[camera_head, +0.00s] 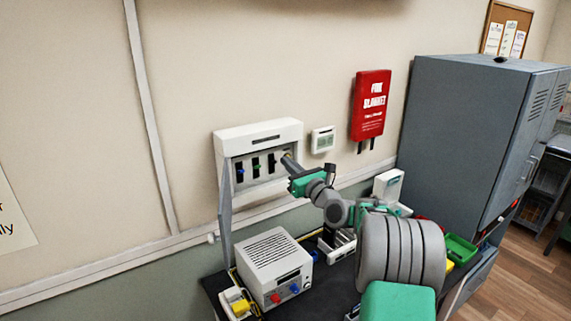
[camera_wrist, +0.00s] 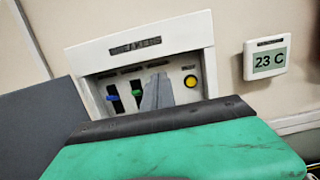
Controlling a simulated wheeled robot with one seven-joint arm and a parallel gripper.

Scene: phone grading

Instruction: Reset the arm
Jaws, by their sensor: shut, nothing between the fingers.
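My arm reaches across a dark bench toward a white wall panel (camera_head: 257,134), which also shows in the wrist view (camera_wrist: 140,45). My gripper (camera_head: 287,160) is at the panel's right part, its fingers (camera_wrist: 157,92) shut and empty in front of the slots. A blue slider (camera_wrist: 112,98) and a green slider (camera_wrist: 136,93) show to the left of the fingers. Whatever lies behind the fingers is hidden, and I cannot tell whether they touch the panel. A round yellow button (camera_wrist: 190,81) is right of the fingers.
A white box with red and blue knobs (camera_head: 273,265) stands on the bench (camera_head: 333,286) below the panel. A thermostat (camera_head: 323,139) and a red fire blanket (camera_head: 371,104) hang on the wall. A tall grey cabinet (camera_head: 455,135) stands to the right. A green tray (camera_head: 461,249) is beside my arm.

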